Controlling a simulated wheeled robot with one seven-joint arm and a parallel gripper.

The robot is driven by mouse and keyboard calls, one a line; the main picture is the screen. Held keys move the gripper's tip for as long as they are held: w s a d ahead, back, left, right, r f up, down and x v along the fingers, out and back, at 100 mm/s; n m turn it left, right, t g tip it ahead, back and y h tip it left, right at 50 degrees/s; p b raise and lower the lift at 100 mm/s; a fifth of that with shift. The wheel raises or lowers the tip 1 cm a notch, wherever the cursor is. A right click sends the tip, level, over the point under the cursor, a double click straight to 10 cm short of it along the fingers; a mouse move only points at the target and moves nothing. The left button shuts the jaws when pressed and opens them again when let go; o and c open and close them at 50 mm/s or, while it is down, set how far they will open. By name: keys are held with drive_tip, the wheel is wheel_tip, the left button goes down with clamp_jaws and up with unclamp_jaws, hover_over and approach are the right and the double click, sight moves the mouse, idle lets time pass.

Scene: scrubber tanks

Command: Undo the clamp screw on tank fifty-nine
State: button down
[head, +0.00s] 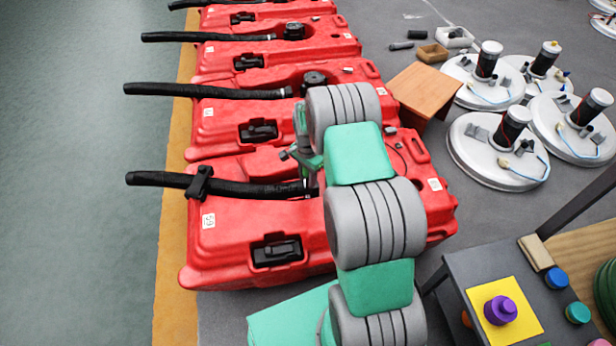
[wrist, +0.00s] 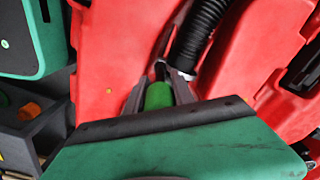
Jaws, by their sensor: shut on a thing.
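Tank fifty-nine (head: 340,245) is the nearest red tank, with a white label 59 on its left end. Its black hose (head: 240,190) runs over the top, through a black clip (head: 200,183). In the wrist view the ribbed hose (wrist: 200,30) ends at a pale fitting just beyond my fingers. My gripper (wrist: 161,88) is shut on a green-handled tool (wrist: 159,97), whose dark shaft points toward the hose end. In the head view my gripper (head: 306,165) is over the tank beside the hose end, partly behind my arm. I cannot make out the clamp screw or whether the tool touches it.
More red tanks with black hoses stand in a row behind. A grey table (head: 475,270) with a yellow mat and a purple object stands at lower right. The left floor is clear.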

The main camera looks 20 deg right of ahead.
drive_tip(key=shift+f+b, duration=0.35)
drive_tip(key=shift+f, duration=0.1)
idle(0.5)
drive_tip(key=shift+f, duration=0.25)
drive_tip(key=shift+f+b, duration=0.25)
drive_tip(key=shift+b, duration=0.05)
idle(0.3)
drive_tip(key=n, duration=0.6)
drive_tip(key=shift+n, duration=0.3)
drive_tip(key=n, duration=0.3)
drive_tip(key=shift+n, duration=0.4)
